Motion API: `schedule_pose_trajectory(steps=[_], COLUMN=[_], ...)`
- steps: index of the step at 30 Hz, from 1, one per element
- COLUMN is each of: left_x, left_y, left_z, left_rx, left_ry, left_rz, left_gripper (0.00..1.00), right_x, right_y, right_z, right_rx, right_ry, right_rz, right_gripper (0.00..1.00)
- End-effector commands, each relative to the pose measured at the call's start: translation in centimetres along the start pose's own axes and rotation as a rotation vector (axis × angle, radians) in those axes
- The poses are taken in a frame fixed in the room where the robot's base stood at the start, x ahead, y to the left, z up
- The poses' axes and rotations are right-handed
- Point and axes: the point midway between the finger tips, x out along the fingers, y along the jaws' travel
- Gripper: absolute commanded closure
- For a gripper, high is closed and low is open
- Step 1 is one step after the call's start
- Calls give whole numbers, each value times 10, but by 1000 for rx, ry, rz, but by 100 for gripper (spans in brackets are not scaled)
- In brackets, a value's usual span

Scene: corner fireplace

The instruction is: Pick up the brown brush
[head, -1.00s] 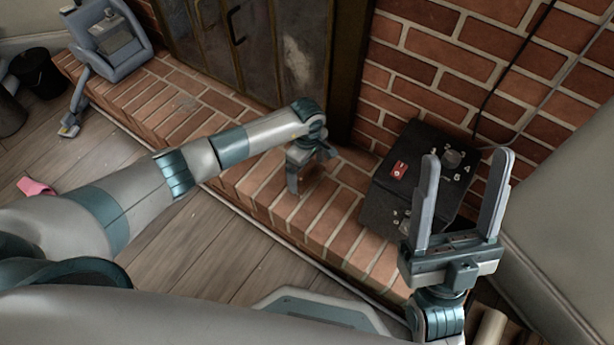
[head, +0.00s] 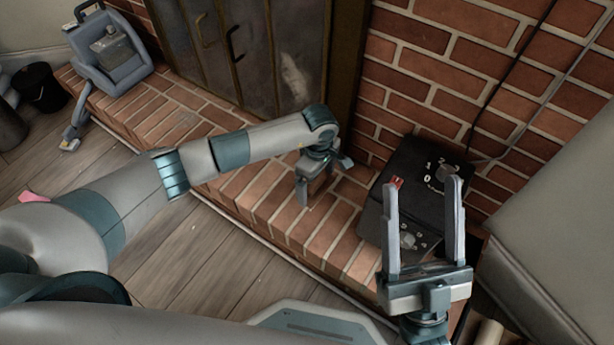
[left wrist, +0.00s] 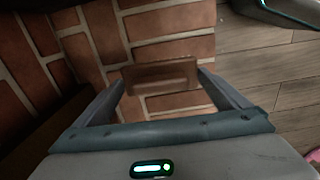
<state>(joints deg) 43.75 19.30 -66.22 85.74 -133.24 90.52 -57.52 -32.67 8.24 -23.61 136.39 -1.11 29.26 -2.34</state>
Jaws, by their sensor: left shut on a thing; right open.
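The brown brush (left wrist: 160,75) shows in the left wrist view as a flat brown block with a pale slot-like mark, between the fingertips. My left gripper (left wrist: 162,78) is shut on it, with a finger at each end. In the head view my left gripper (head: 322,182) points down over the brick hearth. The brush is mostly hidden there by the fingers and wrist. I cannot tell how far it is above the bricks. My right gripper (head: 422,184) is open and empty, fingers pointing up, in front of a black box.
The brick hearth (head: 270,205) runs along the metal fireplace doors (head: 245,60). A black box with dials (head: 415,195) stands at its right end. The wooden floor (head: 210,260) is mostly clear.

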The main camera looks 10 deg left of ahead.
Motion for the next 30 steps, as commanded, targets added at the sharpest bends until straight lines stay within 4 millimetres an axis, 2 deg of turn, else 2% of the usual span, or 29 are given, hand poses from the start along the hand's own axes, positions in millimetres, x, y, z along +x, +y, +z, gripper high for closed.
schedule_pose_trajectory(steps=[1,6,12,18,30], left_x=[-9,-26,-39,-42,-42], left_y=[-1,-8,-12,-14,-14], left_z=[11,40,62,69,69], left_rx=[5,3,0,0,-1], left_ry=[-1,-1,-1,0,0], left_rz=[2,1,0,-1,-1], left_gripper=[29,29,29,29,29], right_x=[-2,-10,-16,-20,-20], right_y=[-3,-9,-14,-16,-16], right_z=[2,13,20,23,23], right_rx=[6,21,31,34,34], right_ry=[-29,-104,-156,-174,-175], right_rz=[0,0,0,0,-1], right_gripper=[37,37,37,37,37])
